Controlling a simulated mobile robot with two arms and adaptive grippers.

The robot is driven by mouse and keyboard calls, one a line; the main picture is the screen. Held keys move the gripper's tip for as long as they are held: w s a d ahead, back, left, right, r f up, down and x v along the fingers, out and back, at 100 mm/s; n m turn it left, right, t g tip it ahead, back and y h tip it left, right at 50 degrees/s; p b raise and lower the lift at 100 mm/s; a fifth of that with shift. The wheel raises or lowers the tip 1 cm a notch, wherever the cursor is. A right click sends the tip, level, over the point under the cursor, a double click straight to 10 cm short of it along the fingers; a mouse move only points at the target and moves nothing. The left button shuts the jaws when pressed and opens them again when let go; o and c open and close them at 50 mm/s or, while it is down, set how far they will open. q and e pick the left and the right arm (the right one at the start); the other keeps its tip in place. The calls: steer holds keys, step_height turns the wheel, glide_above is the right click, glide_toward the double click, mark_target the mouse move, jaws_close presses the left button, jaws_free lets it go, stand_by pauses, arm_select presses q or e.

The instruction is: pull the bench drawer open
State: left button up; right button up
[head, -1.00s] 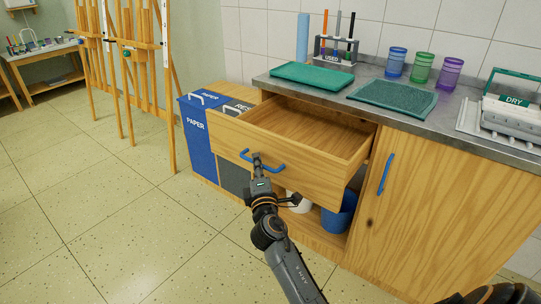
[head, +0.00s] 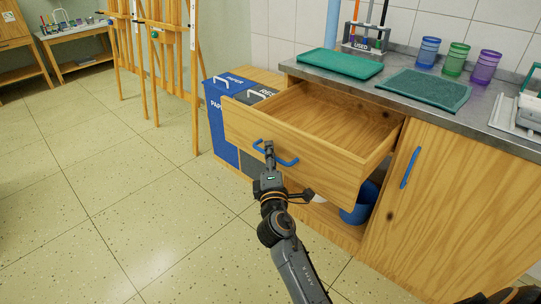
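The wooden bench drawer (head: 300,149) stands well out from the bench, and its empty-looking inside shows. Its front carries a blue bar handle (head: 287,161). My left gripper is not in view.
Blue paper bin (head: 222,125) and grey bin (head: 258,96) stand left of the drawer. A blue bucket (head: 358,207) is below it. A cupboard door (head: 455,205) with blue handle is at right. The floor (head: 120,210) at left is clear.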

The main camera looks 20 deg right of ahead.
steer(key=v, duration=1.2)
stand_by(0.3)
